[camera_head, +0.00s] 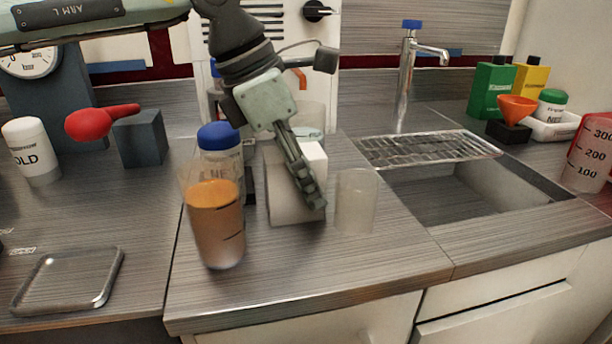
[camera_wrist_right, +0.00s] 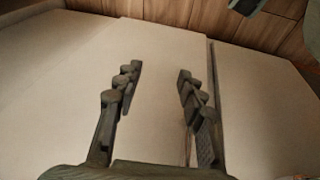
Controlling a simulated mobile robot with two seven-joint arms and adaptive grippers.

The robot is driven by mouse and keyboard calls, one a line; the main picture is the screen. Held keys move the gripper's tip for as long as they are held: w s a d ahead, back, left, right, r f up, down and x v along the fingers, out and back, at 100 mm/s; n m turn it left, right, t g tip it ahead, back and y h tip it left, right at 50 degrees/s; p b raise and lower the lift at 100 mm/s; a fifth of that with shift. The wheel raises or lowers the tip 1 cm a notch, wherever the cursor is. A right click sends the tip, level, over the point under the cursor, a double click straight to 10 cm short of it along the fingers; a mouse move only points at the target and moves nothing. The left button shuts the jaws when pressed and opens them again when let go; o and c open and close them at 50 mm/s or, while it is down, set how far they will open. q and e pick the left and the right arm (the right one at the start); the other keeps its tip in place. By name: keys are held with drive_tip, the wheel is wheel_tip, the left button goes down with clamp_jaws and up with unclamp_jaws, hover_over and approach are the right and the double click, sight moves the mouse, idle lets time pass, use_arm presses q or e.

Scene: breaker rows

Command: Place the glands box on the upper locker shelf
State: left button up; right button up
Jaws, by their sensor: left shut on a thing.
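A plain white box (camera_head: 285,208) stands on the counter beside the sink; no label on it can be read, so I cannot tell that it is the glands box. My left gripper (camera_head: 308,192) comes down over it from above and is shut on it. One dark finger lies across its front face and hides part of it. My right gripper (camera_wrist_right: 158,82) is open and empty in the right wrist view, its fingers apart before pale flat panels. I cannot make out an upper locker shelf in either view.
An orange-filled beaker (camera_head: 215,225) and a blue-capped bottle (camera_head: 221,155) stand close left of the box. A clear cup (camera_head: 356,200) stands close right. The sink (camera_head: 445,195) and tap (camera_head: 405,70) are farther right. A metal tray (camera_head: 70,280) lies front left. The counter front is clear.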

use_arm(q)
drive_tip(key=o, duration=1.3)
drive_tip(key=shift+r, duration=0.1)
